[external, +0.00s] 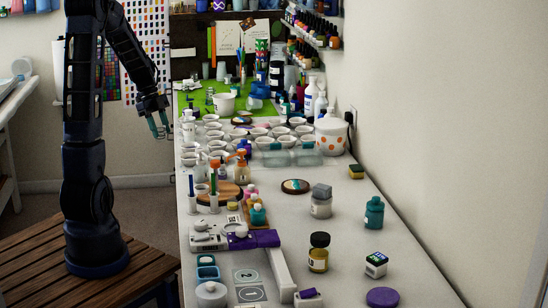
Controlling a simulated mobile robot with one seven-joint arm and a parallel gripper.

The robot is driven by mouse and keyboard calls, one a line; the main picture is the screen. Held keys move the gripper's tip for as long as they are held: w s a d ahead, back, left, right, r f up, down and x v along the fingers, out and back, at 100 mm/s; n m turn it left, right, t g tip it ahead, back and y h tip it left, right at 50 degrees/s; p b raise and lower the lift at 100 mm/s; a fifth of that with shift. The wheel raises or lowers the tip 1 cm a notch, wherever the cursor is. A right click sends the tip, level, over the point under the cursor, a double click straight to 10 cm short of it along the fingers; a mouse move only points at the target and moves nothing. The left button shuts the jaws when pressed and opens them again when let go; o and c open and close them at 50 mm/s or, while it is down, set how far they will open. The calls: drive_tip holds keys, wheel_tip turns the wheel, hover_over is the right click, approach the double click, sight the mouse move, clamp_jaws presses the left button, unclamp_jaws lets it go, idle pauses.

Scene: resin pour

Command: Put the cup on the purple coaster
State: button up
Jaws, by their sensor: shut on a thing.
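A round, flat purple coaster (382,297) lies on the white table at the near right. Nothing stands on it. My gripper (158,124) is in the air off the table's left edge, toward the far half, pointing down. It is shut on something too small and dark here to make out. Its teal fingertips show. A white cup (224,103) stands on the green mat at the back. Several small white cups or bowls (262,143) crowd the table in front of the mat. I cannot tell which one is the task's cup.
A bottle with a black cap (318,254), a teal bottle (374,213), a small box (376,264) and a grey-lidded jar (321,202) stand around the near right. A white and purple device (235,238) lies at the left edge.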

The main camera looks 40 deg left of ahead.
wheel_tip(320, 180, up, 11)
drive_tip(key=w+d+r+m+g, duration=0.1)
drive_tip(key=w+d+m, duration=0.1)
drive_tip(key=w+d, duration=0.55)
drive_tip(key=w+d+r+m+g, duration=0.15)
drive_tip(key=w+d, duration=0.25)
drive_tip(key=d, duration=0.6)
drive_tip(key=d+m+g+y, duration=0.15)
drive_tip(key=d+m, duration=0.55)
drive_tip(key=d, duration=3.1)
drive_tip(key=m+y, duration=0.3)
drive_tip(key=m, duration=0.5)
hover_over(380, 300)
drive_tip(key=w, duration=0.2)
wheel_tip(380, 300, down, 2)
drive_tip(key=shift+n, duration=0.25)
drive_tip(key=shift+f, duration=12.65)
drive_tip(key=shift+f, duration=0.15)
